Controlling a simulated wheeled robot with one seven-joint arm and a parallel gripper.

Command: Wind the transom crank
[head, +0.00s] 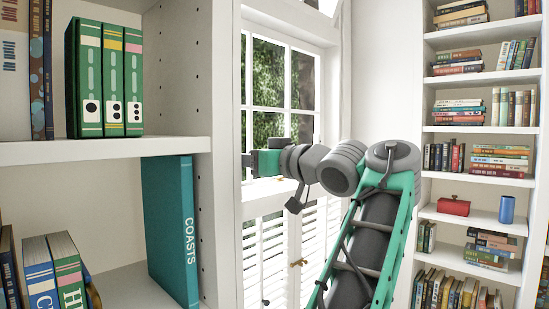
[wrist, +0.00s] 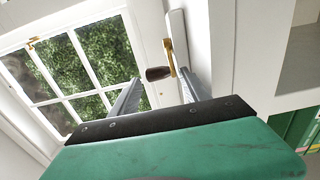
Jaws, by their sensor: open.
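The crank (wrist: 169,56) shows in the wrist view as a brass arm on a narrow white upright beside the window. Its dark brown knob (wrist: 157,73) points left. My gripper (wrist: 160,77) is open, and its two grey fingers reach toward the crank. The knob appears in the gap between the fingertips; I cannot tell whether it lies between them or just beyond. No contact shows. In the head view my gripper (head: 252,161) is by the window, partly cut off by the bookcase side. The crank does not show there.
A white bookcase (head: 225,200) with green binders and a teal book fills the left of the head view. The paned window (head: 275,85) has white shutters (head: 275,245) below it. Bookshelves (head: 470,130) stand at the right. In the wrist view, white woodwork is close on the right.

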